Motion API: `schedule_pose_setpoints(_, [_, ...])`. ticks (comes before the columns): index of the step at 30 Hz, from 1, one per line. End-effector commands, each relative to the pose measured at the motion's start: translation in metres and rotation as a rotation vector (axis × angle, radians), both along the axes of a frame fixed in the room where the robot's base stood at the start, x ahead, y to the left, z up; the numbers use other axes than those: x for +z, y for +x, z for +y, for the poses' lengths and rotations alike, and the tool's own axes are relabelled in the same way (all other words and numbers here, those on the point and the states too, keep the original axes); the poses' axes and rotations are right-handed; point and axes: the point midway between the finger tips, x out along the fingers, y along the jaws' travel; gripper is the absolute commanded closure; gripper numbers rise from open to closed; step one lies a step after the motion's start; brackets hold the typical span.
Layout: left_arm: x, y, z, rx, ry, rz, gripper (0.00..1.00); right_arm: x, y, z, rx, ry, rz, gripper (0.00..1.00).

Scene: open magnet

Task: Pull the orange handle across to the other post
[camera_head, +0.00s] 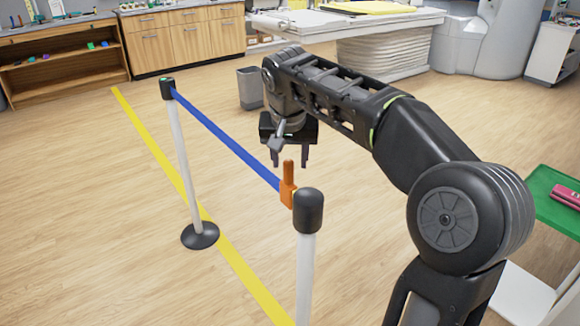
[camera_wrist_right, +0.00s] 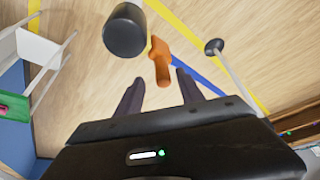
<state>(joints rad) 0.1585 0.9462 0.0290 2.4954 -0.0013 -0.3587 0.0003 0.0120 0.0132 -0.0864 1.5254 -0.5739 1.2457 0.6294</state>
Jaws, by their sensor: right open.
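The orange handle (camera_head: 288,190) stands upright at the end of a blue belt (camera_head: 225,140), beside the black cap of the near post (camera_head: 308,210). The belt runs back to the far post (camera_head: 180,150), which stands on a round black base. In the right wrist view the handle (camera_wrist_right: 160,62) lies beside the near post's cap (camera_wrist_right: 125,30); I cannot tell whether they touch. My right gripper (camera_head: 290,162) is open and empty, its fingers pointing down just above and beyond the handle. In the wrist view the handle shows ahead of the gap between the fingertips (camera_wrist_right: 158,77). My left gripper is not in view.
A yellow floor line (camera_head: 150,135) runs past the posts. A grey bin (camera_head: 250,88) stands behind my right arm. A green tray (camera_head: 555,200) with a pink object is at the right edge. Cabinets line the back; the floor at left is clear.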

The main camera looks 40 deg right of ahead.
Motion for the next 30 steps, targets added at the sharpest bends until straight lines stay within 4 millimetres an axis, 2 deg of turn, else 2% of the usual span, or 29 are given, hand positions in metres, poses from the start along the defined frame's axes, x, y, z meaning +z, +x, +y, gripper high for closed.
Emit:
schedule_pose_setpoints(3, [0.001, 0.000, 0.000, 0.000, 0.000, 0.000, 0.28, 0.017, -0.005, 0.004, 0.000, -0.001, -0.002, 0.55])
schedule_pose_setpoints(7, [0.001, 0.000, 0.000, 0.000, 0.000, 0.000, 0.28, 0.026, -0.008, 0.007, 0.000, 0.000, -0.001, 0.55])
schedule_pose_setpoints(25, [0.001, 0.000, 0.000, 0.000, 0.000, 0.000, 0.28, 0.027, -0.009, 0.007, 0.006, -0.002, 0.002, 0.55])
schedule_pose_setpoints(28, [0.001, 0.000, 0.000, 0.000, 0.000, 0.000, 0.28, 0.030, 0.001, 0.007, 0.044, -0.015, -0.029, 0.55])
schedule_pose_setpoints(30, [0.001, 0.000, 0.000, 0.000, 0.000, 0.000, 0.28, 0.033, 0.015, 0.011, 0.092, -0.021, -0.083, 0.55])
